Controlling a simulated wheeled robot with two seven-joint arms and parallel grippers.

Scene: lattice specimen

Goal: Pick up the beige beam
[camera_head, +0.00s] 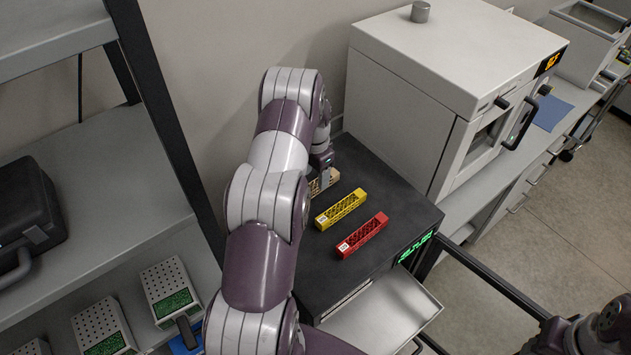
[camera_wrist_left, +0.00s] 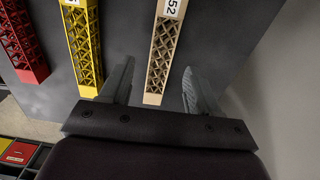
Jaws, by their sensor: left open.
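The beige beam (camera_wrist_left: 163,52) is a lattice bar with a white number label at one end. In the left wrist view it lies between the two open fingers of my left gripper (camera_wrist_left: 158,88), with gaps on both sides. In the head view the beige beam (camera_head: 318,183) is partly hidden by my left gripper (camera_head: 323,162), which points down at it. A yellow lattice beam (camera_head: 341,208) and a red lattice beam (camera_head: 362,236) lie beside it on the black machine top. The jaws of my right arm (camera_head: 600,325), at the lower right, are not clearly visible.
The black top (camera_head: 400,213) has a green display on its front and a metal tray (camera_head: 385,318) below. A white oven-like cabinet (camera_head: 450,70) stands close behind. A grey shelf with a black case (camera_head: 30,215) is at left. Bare black surface lies right of the beams.

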